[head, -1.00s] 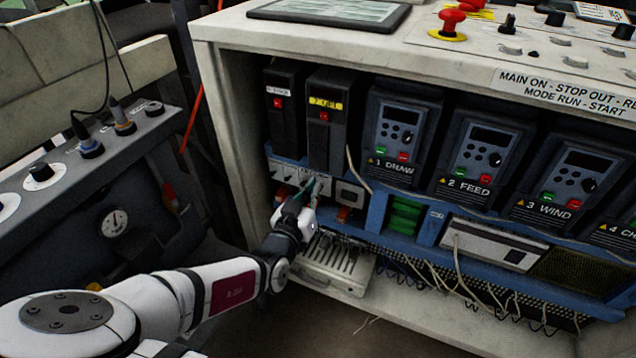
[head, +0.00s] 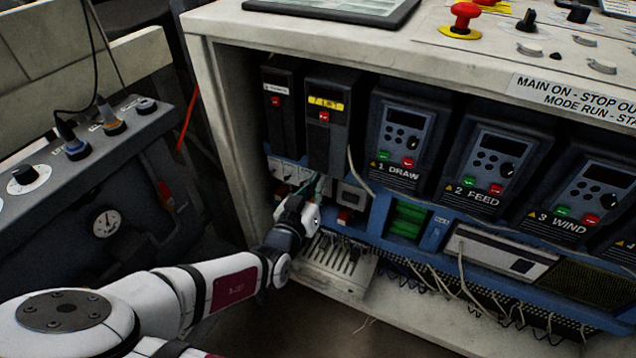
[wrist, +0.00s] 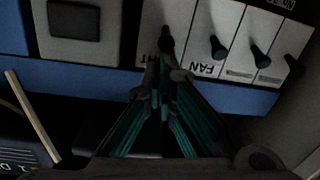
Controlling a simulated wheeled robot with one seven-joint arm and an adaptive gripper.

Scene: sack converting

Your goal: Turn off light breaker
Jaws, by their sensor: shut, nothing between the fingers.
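The light breaker (wrist: 149,38) is a white panel with a dark lever, upside down in the wrist view; its label is partly hidden, with "HT" showing. The fan breaker (wrist: 211,50) stands right beside it in that view. My gripper (wrist: 161,72) is shut and empty, its fingertips close at the light breaker's lever; I cannot tell whether they touch. In the head view my gripper (head: 313,190) is at the right end of the breaker row (head: 285,172) and hides part of it. Whether the lever is on or off is unclear.
A square grey switch box (head: 351,196) is just right of the breakers. Two dark power units (head: 327,130) hang above. Drives labelled draw (head: 400,135), feed and wind run to the right. A slotted grey box (head: 335,262) sits below, with loose wires around.

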